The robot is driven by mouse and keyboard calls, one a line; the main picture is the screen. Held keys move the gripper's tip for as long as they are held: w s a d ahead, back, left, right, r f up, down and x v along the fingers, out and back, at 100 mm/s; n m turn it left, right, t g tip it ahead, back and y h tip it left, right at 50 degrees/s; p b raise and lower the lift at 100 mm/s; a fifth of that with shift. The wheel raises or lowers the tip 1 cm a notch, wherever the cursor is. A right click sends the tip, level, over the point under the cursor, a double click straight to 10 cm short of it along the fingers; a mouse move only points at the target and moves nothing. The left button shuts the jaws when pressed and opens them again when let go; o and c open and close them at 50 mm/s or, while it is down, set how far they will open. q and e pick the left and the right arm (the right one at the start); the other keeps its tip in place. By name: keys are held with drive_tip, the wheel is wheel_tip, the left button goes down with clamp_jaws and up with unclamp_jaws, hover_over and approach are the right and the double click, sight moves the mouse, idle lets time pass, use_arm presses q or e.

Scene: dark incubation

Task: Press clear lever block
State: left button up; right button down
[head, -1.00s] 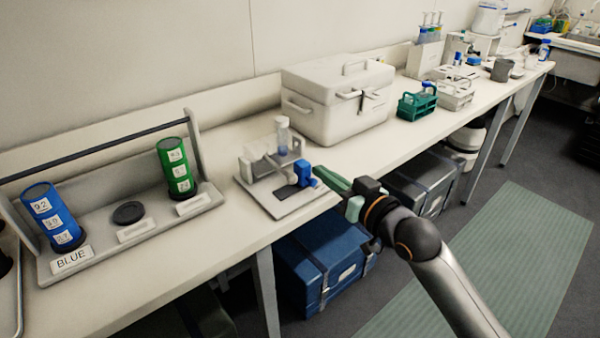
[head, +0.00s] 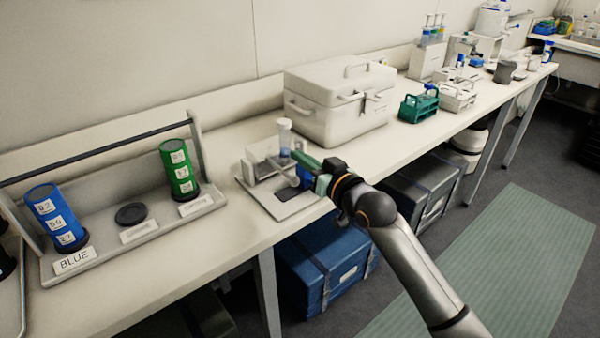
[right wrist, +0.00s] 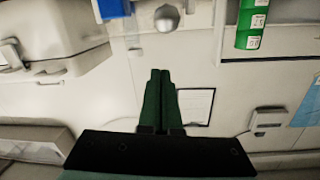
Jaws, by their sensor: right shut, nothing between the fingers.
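The lever device stands on the bench, with a pale base plate (head: 297,208), a dark pad (head: 287,195) and a white block (head: 260,168). A clear capped tube (head: 285,138) stands upright at its back. My right gripper (head: 304,160), with green fingers, is shut and empty over the right side of the device. A blue part (head: 305,179) shows just below the fingers, mostly hidden; I cannot tell whether they touch. In the right wrist view, the shut fingers (right wrist: 160,80) point toward a pale round knob (right wrist: 166,18), apart from it in the picture. My left gripper is not in view.
A rack at left holds a blue cylinder (head: 56,217) and a green cylinder (head: 179,168). A white lidded box (head: 335,105) stands right behind the device. A green tube rack (head: 418,106) is farther right. Bare bench lies between the cylinder rack and device.

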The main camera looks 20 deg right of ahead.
drive_tip(key=shift+x, duration=0.85)
drive_tip(key=f, duration=0.1)
drive_tip(key=s+f, duration=0.1)
drive_tip(key=shift+s+f, duration=0.15)
drive_tip(key=shift+f, duration=0.15)
drive_tip(key=shift+s+f, duration=0.3)
drive_tip(key=shift+f, duration=0.25)
drive_tip(key=shift+f, duration=0.1)
